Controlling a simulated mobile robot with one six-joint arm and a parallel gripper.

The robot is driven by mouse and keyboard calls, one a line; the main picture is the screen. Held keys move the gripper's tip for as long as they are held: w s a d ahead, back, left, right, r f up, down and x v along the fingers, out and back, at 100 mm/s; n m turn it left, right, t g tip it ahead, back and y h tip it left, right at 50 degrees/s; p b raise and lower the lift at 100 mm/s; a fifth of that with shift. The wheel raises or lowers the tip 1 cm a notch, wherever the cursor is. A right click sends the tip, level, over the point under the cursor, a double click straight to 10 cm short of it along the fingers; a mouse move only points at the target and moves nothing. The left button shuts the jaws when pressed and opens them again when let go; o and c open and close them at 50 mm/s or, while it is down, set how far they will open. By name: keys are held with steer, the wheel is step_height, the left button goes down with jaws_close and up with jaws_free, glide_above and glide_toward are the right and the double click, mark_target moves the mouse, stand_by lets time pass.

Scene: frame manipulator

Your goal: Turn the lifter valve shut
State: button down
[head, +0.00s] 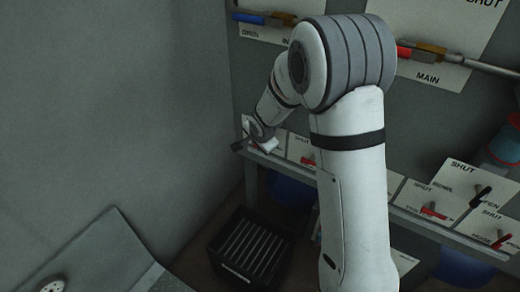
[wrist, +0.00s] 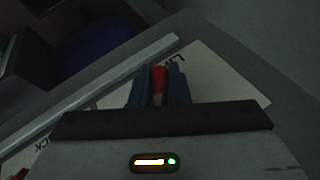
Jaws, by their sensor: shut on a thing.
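In the wrist view, my gripper (wrist: 159,90) has its two dark blue-grey fingers on either side of a red valve handle (wrist: 159,80) and is shut on it. The handle lies over a white card (wrist: 218,80) whose lettering begins "LI", the rest hidden by a finger. The handle's base and the valve body are hidden by my gripper. In the head view, my arm reaches down to the left end of the row of cards (head: 247,122); the fingers and handle cannot be made out clearly there.
More cards with red handles (head: 308,161) (head: 433,213) run along the ledge to the right. A neighbouring card (wrist: 50,147) shows in the wrist view. A black slatted crate (head: 250,252) stands on the floor below. Blue- and red-handled valves (head: 250,18) (head: 404,52) are on the wall above.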

steer(key=f+b, duration=0.1)
steer(key=b, duration=0.2)
steer(key=shift+s+f+g+h, duration=0.1)
steer(key=shift+f+g+h, duration=0.05)
steer(key=shift+g+h, duration=0.2)
steer(key=shift+r+g+h+b, duration=0.25)
steer(key=shift+h+b, duration=0.1)
steer(key=shift+b, duration=0.3)
steer(key=shift+s+d+r+n+g+h, duration=0.15)
steer(key=shift+d+n+g+h, duration=0.1)
steer(key=shift+g+h, duration=0.35)
steer(key=shift+s+d+f+n+g+h, duration=0.1)
steer(key=shift+n+g+h, duration=0.25)
steer(key=shift+h, duration=0.45)
steer(key=c, duration=1.4)
jaws_free()
steer(key=shift+r, duration=0.2)
steer(key=shift+w, duration=0.1)
